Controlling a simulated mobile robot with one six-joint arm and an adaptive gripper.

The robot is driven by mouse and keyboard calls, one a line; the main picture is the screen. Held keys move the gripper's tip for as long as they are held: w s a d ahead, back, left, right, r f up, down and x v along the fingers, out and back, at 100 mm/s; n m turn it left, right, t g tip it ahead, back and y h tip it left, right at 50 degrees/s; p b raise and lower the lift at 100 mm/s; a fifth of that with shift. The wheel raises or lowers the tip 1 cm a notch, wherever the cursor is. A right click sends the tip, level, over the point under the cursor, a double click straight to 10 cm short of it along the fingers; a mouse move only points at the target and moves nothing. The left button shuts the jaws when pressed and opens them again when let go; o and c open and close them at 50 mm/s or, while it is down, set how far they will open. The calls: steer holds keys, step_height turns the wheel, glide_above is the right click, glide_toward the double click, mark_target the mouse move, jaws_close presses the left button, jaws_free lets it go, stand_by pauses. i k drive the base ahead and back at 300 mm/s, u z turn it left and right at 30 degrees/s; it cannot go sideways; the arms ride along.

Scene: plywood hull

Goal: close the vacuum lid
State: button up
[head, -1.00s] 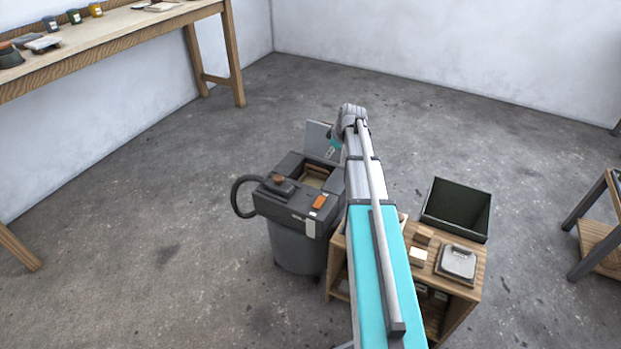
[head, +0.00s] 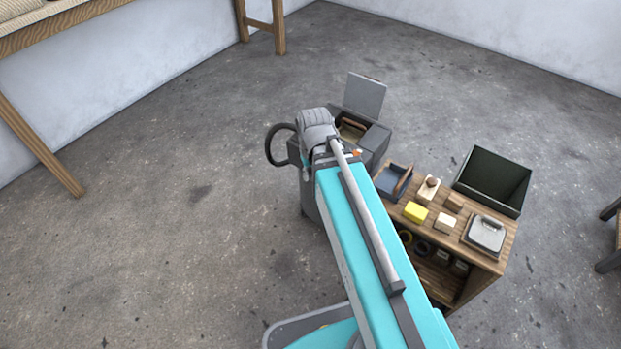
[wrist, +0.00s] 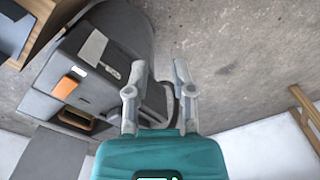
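The vacuum (head: 374,142) is a dark grey drum-shaped unit beside a wooden cart. Its flat grey lid (head: 366,95) stands open, raised at the far side of the top opening. In the wrist view, the vacuum (wrist: 112,58) is at upper left with an orange latch (wrist: 66,86), and the lid (wrist: 50,155) shows at lower left. My gripper (wrist: 160,68) is open and empty, its two fingers apart over the vacuum's side and hose area. It does not touch the lid. In the head view my arm hides the fingers and part of the vacuum.
The wooden cart (head: 477,268) holds a blue-grey tray (head: 392,184), a yellow block (head: 416,212), small wooden pieces and a metal-topped box (head: 485,234). A dark green bin (head: 493,180) is behind it. A black hose (head: 270,146) loops at the vacuum's left. Floor to the left is clear.

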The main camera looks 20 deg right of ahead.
mark_target(364, 94)
steer(key=u, duration=0.7)
steer(key=i, duration=3.6)
steer(key=u, duration=0.05)
